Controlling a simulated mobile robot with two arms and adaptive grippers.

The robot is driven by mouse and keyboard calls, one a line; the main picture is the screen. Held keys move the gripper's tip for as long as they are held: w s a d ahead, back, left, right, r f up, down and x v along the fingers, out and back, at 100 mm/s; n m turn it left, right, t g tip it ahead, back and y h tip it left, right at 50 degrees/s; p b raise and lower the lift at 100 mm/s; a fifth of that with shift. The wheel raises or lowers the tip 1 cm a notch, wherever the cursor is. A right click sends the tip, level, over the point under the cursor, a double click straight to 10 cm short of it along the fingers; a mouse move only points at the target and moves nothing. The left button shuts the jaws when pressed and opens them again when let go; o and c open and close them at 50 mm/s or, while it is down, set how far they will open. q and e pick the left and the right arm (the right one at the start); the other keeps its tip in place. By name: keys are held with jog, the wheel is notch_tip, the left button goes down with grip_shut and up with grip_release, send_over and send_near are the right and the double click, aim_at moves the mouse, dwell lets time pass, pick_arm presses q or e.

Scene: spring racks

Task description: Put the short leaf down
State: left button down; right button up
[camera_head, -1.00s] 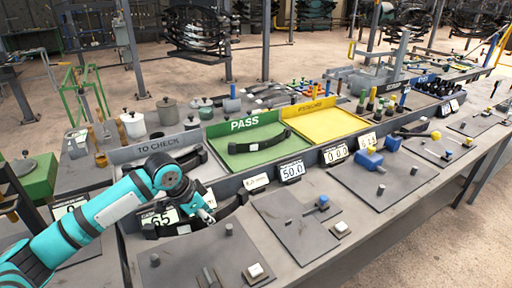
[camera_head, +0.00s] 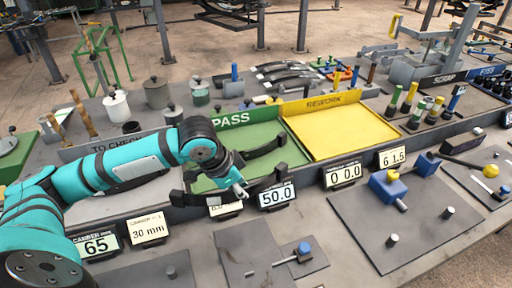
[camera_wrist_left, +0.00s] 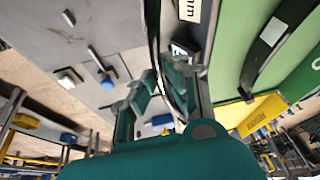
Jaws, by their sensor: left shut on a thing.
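My left gripper (camera_head: 236,188) is shut on a dark, curved short leaf (camera_head: 196,199), held at the front edge of the green PASS tray (camera_head: 262,135). The gripper hides part of the leaf. In the left wrist view, the leaf (camera_wrist_left: 153,32) runs edge-on up from between the fingers (camera_wrist_left: 165,92). I cannot tell whether it touches anything below. Another dark leaf (camera_head: 265,152) lies in the PASS tray; it also shows in the left wrist view (camera_wrist_left: 262,50), with a white label. My right gripper is not in view.
The yellow REWORK tray (camera_head: 340,125) right of PASS is empty. The grey TO CHECK tray (camera_head: 110,208) is left, partly behind my arm. Displays reading 50.0 (camera_head: 276,196) and 65 (camera_head: 96,245) stand along the front. Plates with pegs and blue blocks (camera_head: 388,186) lie nearer.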

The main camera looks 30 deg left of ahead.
pick_arm(q)
jog(key=w+a+p, duration=0.1)
jog(key=w, duration=0.4)
jog(key=w+a+p, duration=0.1)
jog(key=w, duration=0.4)
jog(key=w+a+f+p, duration=0.1)
jog(key=w+p, duration=0.1)
jog(key=w, duration=0.3)
jog(key=shift+a, duration=0.1)
jog(key=shift+f+p, duration=0.75)
jog(key=shift+f, duration=1.05)
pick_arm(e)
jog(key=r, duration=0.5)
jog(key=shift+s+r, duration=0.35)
pick_arm(q)
jog(key=c, duration=1.9)
grip_release()
jog(key=shift+s+f, duration=0.1)
jog(key=shift+f, duration=0.05)
jog(key=o, duration=0.5)
jog(key=shift+s, duration=0.1)
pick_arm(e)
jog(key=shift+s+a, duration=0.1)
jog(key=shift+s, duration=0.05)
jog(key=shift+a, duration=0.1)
